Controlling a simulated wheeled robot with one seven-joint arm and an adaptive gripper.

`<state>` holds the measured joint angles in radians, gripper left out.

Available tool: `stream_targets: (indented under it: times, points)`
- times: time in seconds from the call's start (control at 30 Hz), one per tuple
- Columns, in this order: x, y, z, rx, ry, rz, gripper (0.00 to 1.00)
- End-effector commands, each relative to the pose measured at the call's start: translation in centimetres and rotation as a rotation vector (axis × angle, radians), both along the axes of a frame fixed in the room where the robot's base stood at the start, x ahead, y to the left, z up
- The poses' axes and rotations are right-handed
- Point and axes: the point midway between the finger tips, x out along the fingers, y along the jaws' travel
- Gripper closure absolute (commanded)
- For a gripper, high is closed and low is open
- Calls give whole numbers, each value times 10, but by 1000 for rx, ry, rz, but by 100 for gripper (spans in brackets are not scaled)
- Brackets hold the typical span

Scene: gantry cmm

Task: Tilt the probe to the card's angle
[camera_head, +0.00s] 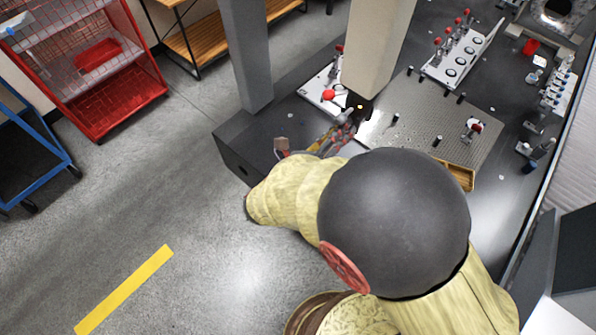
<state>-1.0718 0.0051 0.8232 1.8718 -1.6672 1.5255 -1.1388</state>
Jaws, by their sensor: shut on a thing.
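The probe's dark head (357,107) hangs at the bottom of the beige gantry column (376,45), with a small orange light on it. My gripper (347,119) is at the left side of this head, shut on the probe there; the fingertips are small and partly hidden by my arm. The probe's tilt is too small to read. I cannot make out a card with an angle on it.
A white plate with a red ball (328,95) lies left of the column. A grey gantry leg (247,55) stands farther left. A perforated plate (425,125) with small fixtures and a white probe rack (461,57) are to the right. A wooden tray (462,177) sits at the plate's near edge.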

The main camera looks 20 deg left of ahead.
Motion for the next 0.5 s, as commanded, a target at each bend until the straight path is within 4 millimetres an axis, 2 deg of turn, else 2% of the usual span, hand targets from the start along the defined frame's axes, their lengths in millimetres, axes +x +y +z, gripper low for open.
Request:
stream_targets:
  times: [0.5]
  points:
    - [0, 0, -2, 195, -81, 0, 97]
